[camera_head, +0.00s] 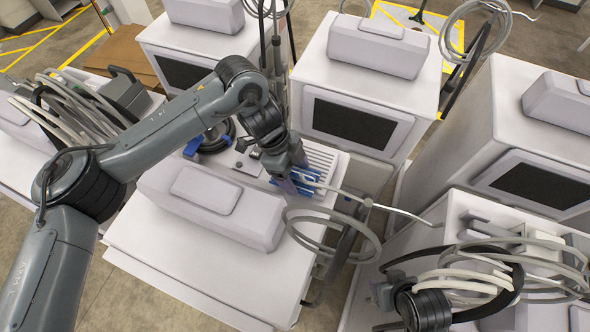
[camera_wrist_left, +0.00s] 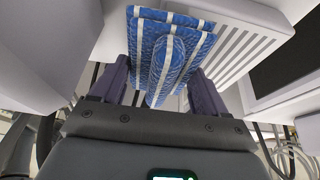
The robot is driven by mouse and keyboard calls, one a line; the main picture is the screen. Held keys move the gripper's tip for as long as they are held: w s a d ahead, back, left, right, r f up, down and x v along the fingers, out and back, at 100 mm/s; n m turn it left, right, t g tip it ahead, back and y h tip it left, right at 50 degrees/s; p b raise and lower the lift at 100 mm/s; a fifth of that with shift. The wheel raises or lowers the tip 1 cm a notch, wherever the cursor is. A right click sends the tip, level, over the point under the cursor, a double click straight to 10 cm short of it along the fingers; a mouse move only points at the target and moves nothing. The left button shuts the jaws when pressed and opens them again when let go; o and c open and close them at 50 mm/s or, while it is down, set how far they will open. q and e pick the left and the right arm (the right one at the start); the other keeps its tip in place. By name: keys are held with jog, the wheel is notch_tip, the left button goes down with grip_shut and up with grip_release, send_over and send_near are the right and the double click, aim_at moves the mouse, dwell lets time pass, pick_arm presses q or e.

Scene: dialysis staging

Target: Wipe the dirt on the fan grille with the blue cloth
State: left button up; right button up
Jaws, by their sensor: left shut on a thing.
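My left gripper (camera_head: 288,184) is shut on a folded blue cloth with white stripes (camera_head: 303,180) over the top of a white machine. In the left wrist view the cloth (camera_wrist_left: 168,62) hangs bunched between the two fingers (camera_wrist_left: 160,88) and spreads out past them. The slatted white fan grille (camera_head: 322,157) lies right by the cloth; it also shows in the left wrist view (camera_wrist_left: 236,46). The cloth covers part of the grille, and I cannot tell whether they touch. I see no clear dirt on the visible slats.
A rounded white housing (camera_head: 208,206) stands on the same machine top, close to my left gripper. A looped grey tube (camera_head: 335,245) hangs at its right edge. Other machines with dark screens (camera_head: 355,122) and coiled tubes (camera_head: 480,275) crowd around, with narrow gaps between.

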pick_arm(q)
jog(key=r, duration=0.1)
jog(key=r+p, duration=0.1)
jog(key=shift+w+r, duration=0.3)
jog(key=shift+r, duration=0.05)
notch_tip(320, 180, up, 4)
jog(key=p, duration=0.4)
pick_arm(e)
notch_tip(320, 180, up, 6)
jog(key=shift+w+r, duration=0.15)
jog(key=shift+w, duration=0.1)
jog(key=shift+d, duration=0.1)
